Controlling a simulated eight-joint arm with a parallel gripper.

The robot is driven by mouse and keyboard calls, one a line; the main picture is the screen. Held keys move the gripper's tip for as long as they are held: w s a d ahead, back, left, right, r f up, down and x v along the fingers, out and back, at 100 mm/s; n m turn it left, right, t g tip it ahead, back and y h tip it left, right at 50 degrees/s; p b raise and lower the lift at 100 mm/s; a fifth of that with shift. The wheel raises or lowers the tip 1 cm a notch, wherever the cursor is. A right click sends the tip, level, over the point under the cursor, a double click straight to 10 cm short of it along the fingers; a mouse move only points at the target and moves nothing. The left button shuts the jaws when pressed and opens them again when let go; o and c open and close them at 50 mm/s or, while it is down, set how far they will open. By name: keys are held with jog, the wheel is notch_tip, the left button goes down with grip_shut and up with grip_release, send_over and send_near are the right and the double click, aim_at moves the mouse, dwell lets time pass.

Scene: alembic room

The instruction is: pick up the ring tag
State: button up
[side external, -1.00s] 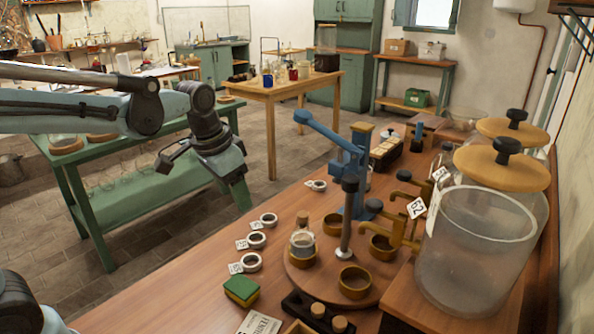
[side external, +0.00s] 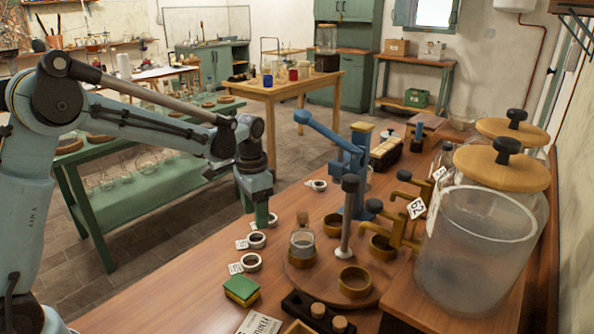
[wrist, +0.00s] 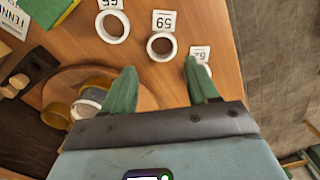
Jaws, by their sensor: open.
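A round wooden stand (side external: 305,277) with brass cups and a post is right of the row. A green and yellow block (side external: 241,290) lies in front. A blue lever press (side external: 352,175) stands behind. Large glass jars (side external: 480,255) are at right. The bench edge is close on the left.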

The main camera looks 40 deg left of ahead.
aim_at(254, 232)
jog(key=shift+s+a+f, duration=0.1)
jog(key=shift+a+f, duration=0.05)
jog(key=shift+f, duration=1.5)
jog(key=shift+s+a+f, duration=0.1)
jog(key=shift+f, duration=1.5)
jog(key=c, duration=0.8)
jog(key=shift+r, duration=0.1)
